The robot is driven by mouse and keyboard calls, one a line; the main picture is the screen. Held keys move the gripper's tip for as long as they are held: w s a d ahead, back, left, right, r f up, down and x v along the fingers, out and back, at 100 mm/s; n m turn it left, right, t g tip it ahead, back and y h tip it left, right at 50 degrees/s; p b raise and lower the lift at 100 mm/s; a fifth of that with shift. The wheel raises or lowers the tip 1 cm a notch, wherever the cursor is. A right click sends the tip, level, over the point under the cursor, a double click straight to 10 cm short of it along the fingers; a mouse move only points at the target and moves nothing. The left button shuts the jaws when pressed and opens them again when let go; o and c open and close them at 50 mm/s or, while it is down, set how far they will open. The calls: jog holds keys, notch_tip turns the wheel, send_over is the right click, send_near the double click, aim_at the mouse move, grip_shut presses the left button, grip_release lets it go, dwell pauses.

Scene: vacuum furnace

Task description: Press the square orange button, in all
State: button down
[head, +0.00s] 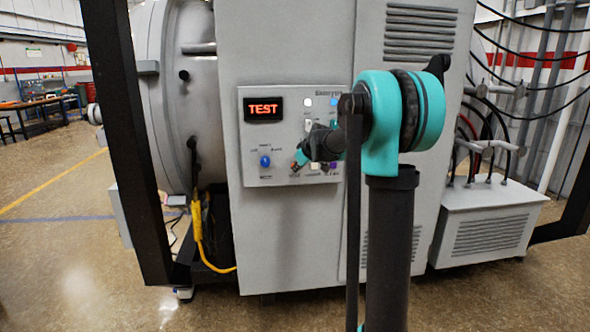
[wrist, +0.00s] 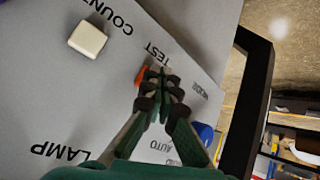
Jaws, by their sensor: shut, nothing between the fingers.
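The orange button (wrist: 141,76) shows in the wrist view beside the TEST label, partly hidden behind my fingertips. My gripper (wrist: 164,80) is shut and empty, its tips right at the button's edge; I cannot tell whether they touch it. In the head view my gripper (head: 299,158) reaches the lower part of the control panel (head: 285,103). A small reddish spot beside its tip there is probably the same button. The panel's display (head: 263,107) reads TEST in lit letters.
A white square button (wrist: 87,39) sits apart from my fingers. A blue knob (head: 265,161) is left of my gripper on the panel; it also shows in the wrist view (wrist: 205,131). A dark frame post (wrist: 248,90) stands beyond the panel's edge.

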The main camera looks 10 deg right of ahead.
jog(key=shift+s, duration=0.7)
jog(key=shift+s, duration=0.1)
jog(key=s, duration=0.4)
jog(key=shift+s, duration=0.4)
jog(key=shift+s, duration=0.1)
